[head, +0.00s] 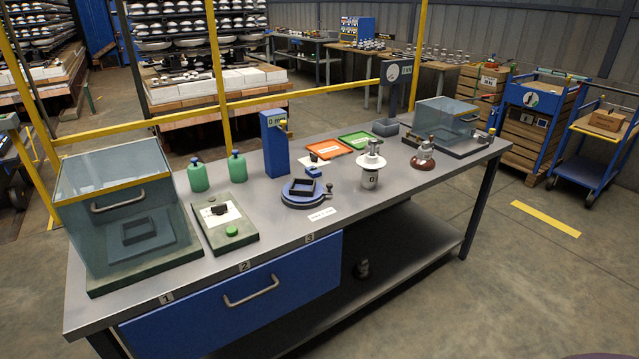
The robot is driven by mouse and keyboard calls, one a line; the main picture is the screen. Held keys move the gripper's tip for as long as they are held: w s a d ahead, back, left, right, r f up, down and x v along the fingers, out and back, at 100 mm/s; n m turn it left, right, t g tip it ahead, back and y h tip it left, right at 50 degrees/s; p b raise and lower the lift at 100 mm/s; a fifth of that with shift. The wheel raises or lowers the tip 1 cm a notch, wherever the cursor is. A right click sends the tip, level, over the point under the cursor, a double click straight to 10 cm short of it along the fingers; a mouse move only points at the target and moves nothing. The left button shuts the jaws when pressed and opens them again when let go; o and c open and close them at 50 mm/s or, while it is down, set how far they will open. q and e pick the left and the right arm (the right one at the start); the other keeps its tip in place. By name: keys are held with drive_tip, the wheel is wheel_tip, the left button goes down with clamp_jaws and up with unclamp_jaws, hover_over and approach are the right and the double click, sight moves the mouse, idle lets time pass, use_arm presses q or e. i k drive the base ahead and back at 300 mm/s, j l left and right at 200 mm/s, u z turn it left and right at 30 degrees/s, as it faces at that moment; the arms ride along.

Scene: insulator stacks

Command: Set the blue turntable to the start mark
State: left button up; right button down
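I cannot make out a start mark on the turntable. Neither of my grippers is in the head view.
A clear-lidded box (118,205) stands at the left end, another (446,118) at the right. Two green bottles (237,168), a blue post (275,145), a white insulator (370,165) and a brown insulator (424,155) stand around the turntable. A blue drawer (240,300) is shut below.

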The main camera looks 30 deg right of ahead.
sight(308, 188)
drive_tip(key=l+u, duration=0.25)
drive_tip(key=u, duration=0.2)
drive_tip(key=l+u, duration=0.2)
drive_tip(key=u, duration=0.25)
drive_tip(key=k+l+u, duration=0.2)
drive_tip(key=l, duration=0.2)
drive_tip(key=l+u, duration=0.25)
drive_tip(key=l, duration=0.2)
drive_tip(key=k+l+u, duration=0.1)
drive_tip(key=l, duration=0.3)
drive_tip(key=k+l+u, duration=0.15)
drive_tip(key=l, duration=0.25)
drive_tip(key=k+l, duration=0.2)
drive_tip(key=l, duration=0.2)
drive_tip(key=k+l, duration=0.2)
drive_tip(key=l, duration=0.2)
drive_tip(key=k+l+u, duration=0.1)
drive_tip(key=l, duration=0.25)
drive_tip(key=k+l, duration=0.3)
drive_tip(key=l, duration=0.1)
